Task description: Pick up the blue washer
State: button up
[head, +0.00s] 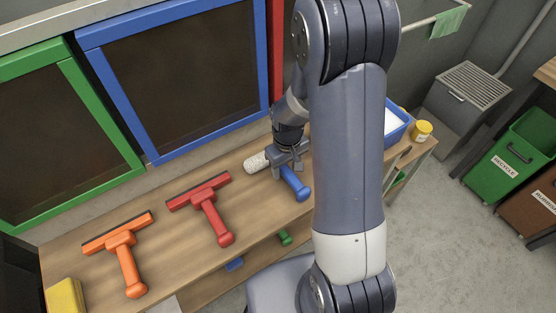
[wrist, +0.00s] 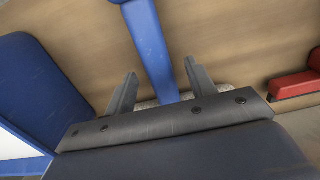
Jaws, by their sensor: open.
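The blue washer lies on the wooden bench. Its blue handle (head: 296,186) points toward the bench's front edge, and the end of its white fleecy sleeve (head: 256,162) shows to the left of my gripper (head: 286,161). In the wrist view the blue handle (wrist: 150,45) runs between the two grey fingers of my open gripper (wrist: 160,70), with a gap on each side. A strip of the pale sleeve shows low between the fingers. My gripper and arm hide the middle of the washer in the head view. I cannot tell whether a finger touches it.
A red squeegee (head: 210,205) and an orange squeegee (head: 125,252) lie to the left on the bench. A blue bin (head: 397,124) and a yellow jar (head: 421,131) stand at the right end. Blue and green framed panels stand behind. A yellow sponge (head: 65,298) lies at the lower left.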

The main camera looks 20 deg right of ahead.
aim_at(286, 169)
jog(key=shift+f, duration=0.95)
jog(key=shift+c, duration=0.4)
jog(key=c, duration=1)
jog(key=shift+r, duration=0.15)
notch_tip(286, 169, up, 10)
jog(key=shift+f, duration=0.1)
